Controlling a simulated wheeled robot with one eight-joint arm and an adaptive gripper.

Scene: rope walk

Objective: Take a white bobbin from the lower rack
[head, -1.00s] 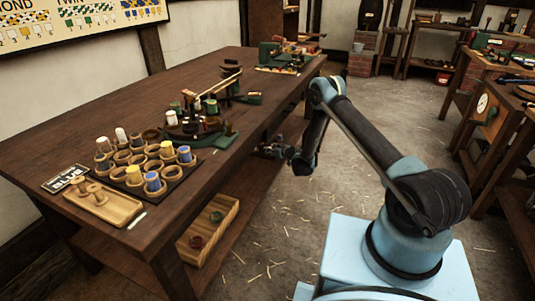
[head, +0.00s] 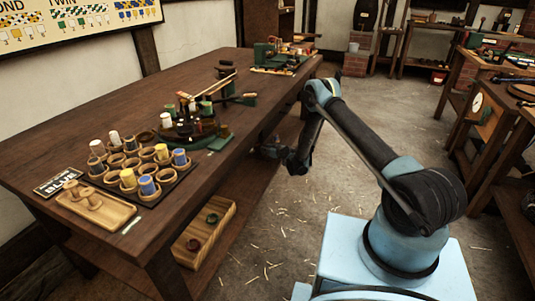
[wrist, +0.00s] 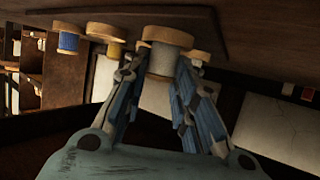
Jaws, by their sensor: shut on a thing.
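My gripper (wrist: 158,70) is shut on a white bobbin (wrist: 164,59) with pale wooden ends, its fingers on both sides of the bobbin. In the wrist view the bobbin's wide end is close to a dark brown board (wrist: 240,45) at the top; I cannot tell whether they touch. Another wooden end shows behind the held bobbin. In the head view my gripper (head: 270,151) is dark and small by the long table's right side, and the bobbin cannot be made out.
The long wooden table (head: 60,125) carries a rack of bobbins and rings (head: 165,186), a wooden tray (head: 118,212) and a "BLUE" sign (head: 58,182). A wooden box (head: 222,220) stands on its lower shelf. Straw-strewn floor (head: 300,215) is open between table and arm.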

